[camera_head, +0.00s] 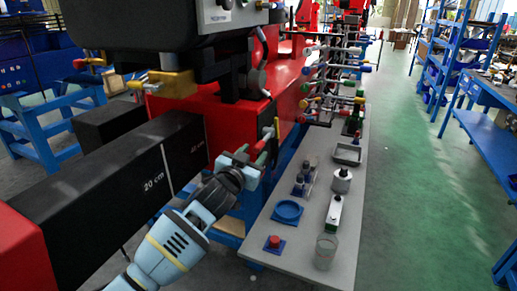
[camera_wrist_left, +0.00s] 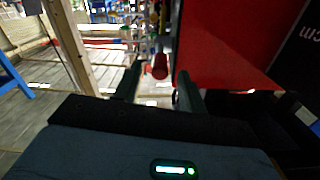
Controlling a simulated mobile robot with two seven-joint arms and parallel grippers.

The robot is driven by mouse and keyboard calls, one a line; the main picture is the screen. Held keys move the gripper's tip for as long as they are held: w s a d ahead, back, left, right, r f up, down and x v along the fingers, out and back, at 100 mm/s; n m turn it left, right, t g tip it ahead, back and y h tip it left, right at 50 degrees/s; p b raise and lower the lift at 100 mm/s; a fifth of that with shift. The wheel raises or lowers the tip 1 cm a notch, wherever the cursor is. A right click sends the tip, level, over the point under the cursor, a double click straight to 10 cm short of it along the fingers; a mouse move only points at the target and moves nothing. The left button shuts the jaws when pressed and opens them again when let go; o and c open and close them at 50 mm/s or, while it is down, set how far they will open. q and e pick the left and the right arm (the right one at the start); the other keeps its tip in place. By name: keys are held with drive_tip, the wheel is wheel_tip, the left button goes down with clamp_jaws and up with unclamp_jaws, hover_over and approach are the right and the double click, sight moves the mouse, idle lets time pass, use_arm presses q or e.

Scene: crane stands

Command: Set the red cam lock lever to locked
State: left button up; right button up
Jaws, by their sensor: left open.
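The red lever handle (camera_wrist_left: 160,66) shows as a short red cylinder in the left wrist view, beside a large red machine face. It lies between the two finger lines of my left gripper (camera_wrist_left: 157,86), a little beyond the tips. In the head view my left gripper (camera_head: 250,165) is at the end of the black beam, by the small levers on the machine's side. It is open, with nothing held. A red tip (camera_head: 262,158) shows at its fingers there. The lever's pivot and its lock position are hidden. My right gripper is not in view.
A grey table (camera_head: 262,236) to the right carries a blue ring dish (camera_head: 288,211), a red button (camera_head: 274,242), a glass (camera_head: 326,250) and several small parts. A rack of coloured handles (camera_head: 334,82) stands behind. The green floor aisle at right is free.

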sight(255, 151)
use_arm(q)
drive_tip(key=shift+b+x, duration=0.3)
drive_tip(key=shift+x, duration=1.85)
drive_tip(key=shift+c, duration=0.2)
